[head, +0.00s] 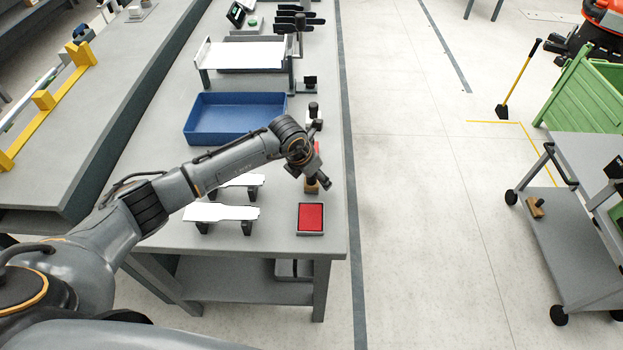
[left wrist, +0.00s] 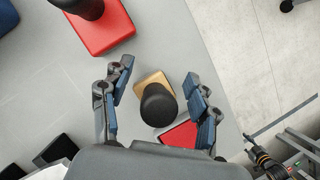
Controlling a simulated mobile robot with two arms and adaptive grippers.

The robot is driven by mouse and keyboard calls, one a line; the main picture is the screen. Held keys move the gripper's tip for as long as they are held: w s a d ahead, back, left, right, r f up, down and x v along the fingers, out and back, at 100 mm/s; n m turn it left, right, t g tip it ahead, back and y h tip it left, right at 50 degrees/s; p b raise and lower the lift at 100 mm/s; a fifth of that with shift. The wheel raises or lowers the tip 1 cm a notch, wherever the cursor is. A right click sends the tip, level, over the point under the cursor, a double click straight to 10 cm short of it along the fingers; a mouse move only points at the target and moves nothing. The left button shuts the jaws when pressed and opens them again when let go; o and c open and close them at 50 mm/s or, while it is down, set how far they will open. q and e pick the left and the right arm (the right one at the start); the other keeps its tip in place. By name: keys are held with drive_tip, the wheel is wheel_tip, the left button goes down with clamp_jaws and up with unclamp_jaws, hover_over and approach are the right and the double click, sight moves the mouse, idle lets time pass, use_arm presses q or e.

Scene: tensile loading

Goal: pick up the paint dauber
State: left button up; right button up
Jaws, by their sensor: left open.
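The paint dauber, a wooden block with a round black knob, shows in the left wrist view (left wrist: 158,104) between the spread fingers of my left gripper (left wrist: 157,80). I see space between the dauber and both fingers. In the head view my left gripper (head: 318,178) points down over the bench near its right edge. The dauber's wooden base (head: 311,187) shows just below it, mostly hidden by the gripper. My right gripper is not in view.
A red pad (head: 311,217) lies just in front of the dauber. A red block with a black handle (left wrist: 105,32) stands nearby. White strips on small stands (head: 222,212) lie left. A blue tray (head: 237,115) sits farther back. The bench (head: 280,235) is partly clear.

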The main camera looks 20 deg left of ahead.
use_arm(q)
clamp_jaws()
drive_tip(key=shift+r+b, duration=0.45)
drive_tip(key=shift+r, duration=0.1)
drive_tip(key=s+a+r+b, duration=0.6)
drive_tip(key=s+a+r, duration=0.2)
drive_tip(key=a+r, duration=0.3)
drive_tip(key=shift+s+r, duration=0.4)
drive_tip(key=shift+r, duration=0.1)
